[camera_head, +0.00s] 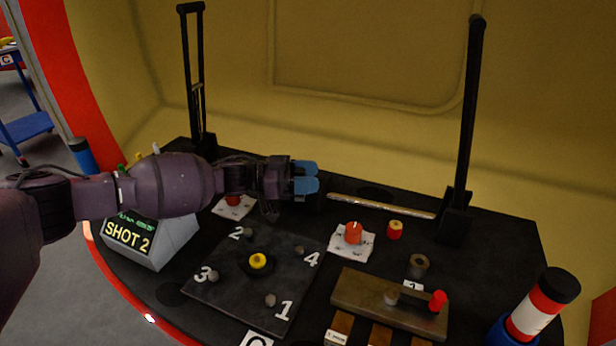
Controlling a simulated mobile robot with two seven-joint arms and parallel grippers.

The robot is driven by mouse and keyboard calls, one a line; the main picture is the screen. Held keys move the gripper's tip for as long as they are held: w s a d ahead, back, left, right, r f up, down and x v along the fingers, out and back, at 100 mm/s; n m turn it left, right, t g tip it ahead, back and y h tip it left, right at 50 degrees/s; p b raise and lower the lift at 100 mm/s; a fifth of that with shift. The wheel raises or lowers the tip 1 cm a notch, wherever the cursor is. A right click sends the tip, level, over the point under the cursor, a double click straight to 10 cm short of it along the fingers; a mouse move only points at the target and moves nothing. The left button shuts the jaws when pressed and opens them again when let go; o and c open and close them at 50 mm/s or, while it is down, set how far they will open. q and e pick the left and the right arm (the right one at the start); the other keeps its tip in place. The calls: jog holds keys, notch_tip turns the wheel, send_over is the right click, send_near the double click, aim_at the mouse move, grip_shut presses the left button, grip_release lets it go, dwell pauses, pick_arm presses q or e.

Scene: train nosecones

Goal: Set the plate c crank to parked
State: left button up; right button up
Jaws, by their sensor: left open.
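A dark square plate (225,298) lies at the front left of the black table, with a partly cut-off white label "C" (257,339) at its front edge. At its middle is a round black hub with a yellow knob (259,261), which looks like the crank; I cannot tell which way it points. Grey studs stand around it by the white numbers 1 (270,300), 2, 3 and 4 (299,251). My left gripper (306,180), with blue fingertips, is open and empty, above and behind the plate, apart from the knob. My right gripper is not in view.
A brass plate (360,294) with a red knob (438,298) is at the right. Red dials on white cards (351,246) and a silver rod (380,206) lie behind. A "SHOT 2" display box (150,240) stands left. Two black posts (468,120) rise at the back.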

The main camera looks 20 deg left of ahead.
pick_arm(q)
jog(key=shift+c, duration=0.5)
grip_shut()
